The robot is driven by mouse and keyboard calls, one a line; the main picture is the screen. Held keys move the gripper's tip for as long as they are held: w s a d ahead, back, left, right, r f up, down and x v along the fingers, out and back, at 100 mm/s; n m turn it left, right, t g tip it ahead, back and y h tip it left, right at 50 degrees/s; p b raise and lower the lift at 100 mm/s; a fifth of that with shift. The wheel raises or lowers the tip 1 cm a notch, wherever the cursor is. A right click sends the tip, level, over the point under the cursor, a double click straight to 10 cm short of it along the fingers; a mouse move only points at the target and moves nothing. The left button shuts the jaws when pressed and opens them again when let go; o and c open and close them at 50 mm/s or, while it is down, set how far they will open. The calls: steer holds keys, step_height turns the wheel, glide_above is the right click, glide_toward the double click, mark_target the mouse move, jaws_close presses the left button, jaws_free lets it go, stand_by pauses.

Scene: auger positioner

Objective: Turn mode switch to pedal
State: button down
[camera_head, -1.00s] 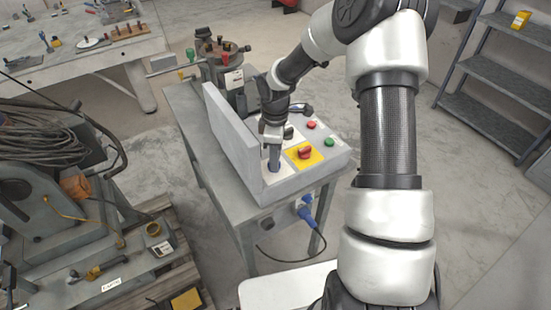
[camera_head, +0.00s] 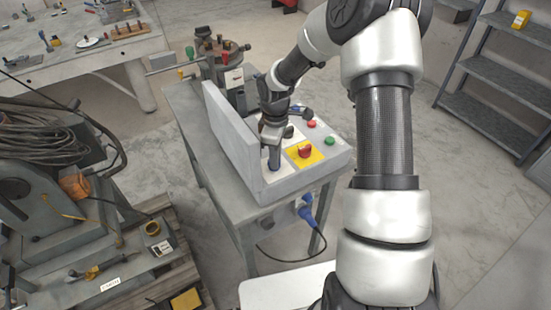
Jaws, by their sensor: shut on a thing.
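A grey control box (camera_head: 300,180) stands on a metal table. Its panel carries a white plate (camera_head: 268,171) at the front left, where my gripper (camera_head: 274,163) points down. My gripper is shut on a dark knob there, apparently the mode switch (camera_head: 274,168). The fingers hide much of the knob, and I cannot read its labels or tell its setting. A red switch (camera_head: 305,151) on a yellow plate sits just right of my gripper.
A red button (camera_head: 311,124) and a green button (camera_head: 330,141) lie right on the panel. An upright grey plate (camera_head: 229,143) stands close left of my gripper. A positioner (camera_head: 222,60) stands behind. A blue plug (camera_head: 307,211) hangs at the front.

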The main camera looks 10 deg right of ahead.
steer(key=c, duration=1.8)
jaws_free()
steer(key=shift+o, duration=0.2)
steer(key=shift+r, duration=0.15)
step_height(320, 180, up, 17)
steer(key=shift+r, duration=0.1)
